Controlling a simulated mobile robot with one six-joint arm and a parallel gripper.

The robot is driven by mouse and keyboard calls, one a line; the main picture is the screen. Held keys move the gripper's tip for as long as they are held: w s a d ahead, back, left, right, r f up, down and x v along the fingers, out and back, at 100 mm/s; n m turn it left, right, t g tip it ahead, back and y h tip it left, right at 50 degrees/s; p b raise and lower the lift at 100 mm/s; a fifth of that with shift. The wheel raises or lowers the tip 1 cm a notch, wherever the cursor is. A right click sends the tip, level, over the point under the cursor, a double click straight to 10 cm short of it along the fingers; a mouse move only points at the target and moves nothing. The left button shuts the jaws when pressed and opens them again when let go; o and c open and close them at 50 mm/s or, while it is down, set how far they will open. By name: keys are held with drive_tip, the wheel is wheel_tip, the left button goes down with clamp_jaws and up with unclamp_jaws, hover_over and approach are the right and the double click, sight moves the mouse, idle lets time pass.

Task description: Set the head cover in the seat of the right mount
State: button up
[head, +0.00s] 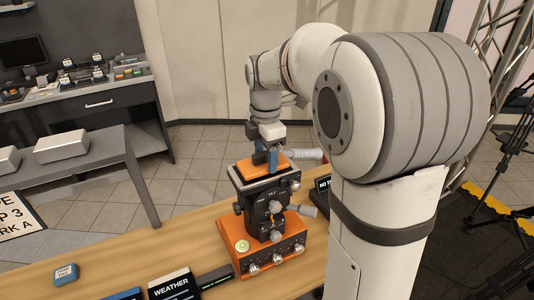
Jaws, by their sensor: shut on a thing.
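My gripper (266,160) points down over the top of an orange and black mount (266,208) on the wooden table. Its blue-tipped fingers are shut on an orange piece, which looks like the head cover (252,169). The orange piece is at the mount's top, low between the fingers. Whether it rests in the seat or hangs just above it, I cannot tell; the fingers and the mount's upper edge hide the contact. The mount has a black body marked TILT, grey knobs and an orange base (272,258). Only this one mount is clearly in view.
A black WEATHER sign (171,284), a dark bar (215,277) and a small blue box (65,274) are on the table (188,238) left of the mount. A black sign (322,188) stands at its right. My arm hides the table's right side. A grey bench (100,140) stands behind.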

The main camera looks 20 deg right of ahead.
drive_tip(key=shift+f+b, duration=0.4)
drive_tip(key=shift+f, duration=0.25)
idle(0.8)
drive_tip(key=o, duration=0.9)
drive_tip(key=shift+f, duration=0.1)
drive_tip(key=shift+o, duration=0.8)
drive_tip(key=shift+f, duration=0.1)
